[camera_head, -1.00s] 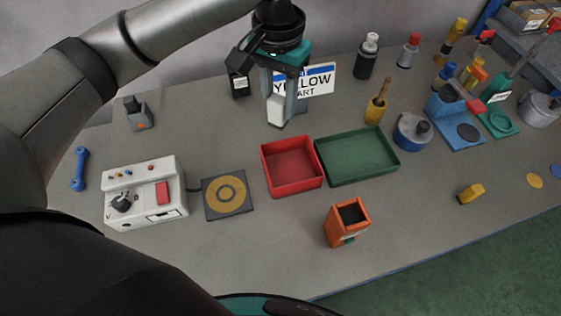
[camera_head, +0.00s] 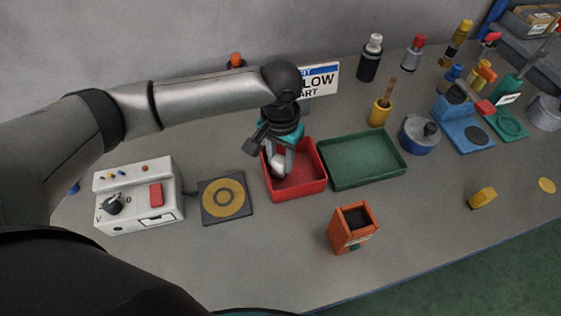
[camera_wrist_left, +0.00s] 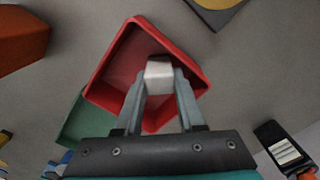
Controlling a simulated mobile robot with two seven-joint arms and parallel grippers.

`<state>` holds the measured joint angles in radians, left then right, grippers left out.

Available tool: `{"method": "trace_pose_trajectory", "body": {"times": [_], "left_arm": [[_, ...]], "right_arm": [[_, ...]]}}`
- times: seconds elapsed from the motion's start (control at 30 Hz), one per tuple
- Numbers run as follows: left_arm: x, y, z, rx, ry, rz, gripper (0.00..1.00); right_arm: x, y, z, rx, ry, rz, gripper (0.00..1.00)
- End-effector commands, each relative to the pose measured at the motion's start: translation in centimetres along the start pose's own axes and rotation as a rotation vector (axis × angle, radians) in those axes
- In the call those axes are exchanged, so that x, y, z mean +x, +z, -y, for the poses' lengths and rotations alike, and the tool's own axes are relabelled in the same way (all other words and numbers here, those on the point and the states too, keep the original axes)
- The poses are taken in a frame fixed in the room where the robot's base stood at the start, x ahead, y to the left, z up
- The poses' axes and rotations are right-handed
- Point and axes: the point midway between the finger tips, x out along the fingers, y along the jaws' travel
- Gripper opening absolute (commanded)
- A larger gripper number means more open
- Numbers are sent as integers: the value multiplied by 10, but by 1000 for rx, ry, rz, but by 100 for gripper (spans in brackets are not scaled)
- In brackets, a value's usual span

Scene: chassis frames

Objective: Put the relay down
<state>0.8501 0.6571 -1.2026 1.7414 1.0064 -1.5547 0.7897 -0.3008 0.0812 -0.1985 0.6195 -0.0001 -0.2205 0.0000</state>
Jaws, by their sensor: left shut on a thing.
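The relay is a small whitish block (camera_wrist_left: 159,76), held between the fingers of my left gripper (camera_wrist_left: 160,88). In the head view, my left gripper (camera_head: 280,165) points down into the left part of the red tray (camera_head: 308,188), with the pale relay (camera_head: 277,168) at its fingertips. The wrist view shows the relay over the red tray (camera_wrist_left: 118,52), near one wall. I cannot tell whether it touches the tray floor. My right gripper is not in view.
A green tray (camera_head: 362,174) stands right of the red one. An orange bin (camera_head: 353,228) stands in front. The front table area is mostly clear.

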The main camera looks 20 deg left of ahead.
Motion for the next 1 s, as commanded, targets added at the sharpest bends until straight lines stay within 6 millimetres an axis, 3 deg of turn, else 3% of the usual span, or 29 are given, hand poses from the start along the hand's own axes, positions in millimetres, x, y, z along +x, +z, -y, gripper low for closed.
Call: {"method": "trace_pose_trajectory", "body": {"times": [0.07,0.43,0.47,0.53,0.87,1.0], "left_arm": [[10,1,0,1,0,2,0],[13,0,-1,1,1,1,0],[12,0,0,1,1,0,41],[12,0,0,1,1,0,49],[10,0,0,1,0,-1,50],[-10,-1,0,0,1,-4,50]], "right_arm": [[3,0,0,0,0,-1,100],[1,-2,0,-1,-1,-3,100],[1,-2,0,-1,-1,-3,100],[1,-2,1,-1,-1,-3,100],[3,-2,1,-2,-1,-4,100],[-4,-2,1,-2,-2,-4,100]]}}
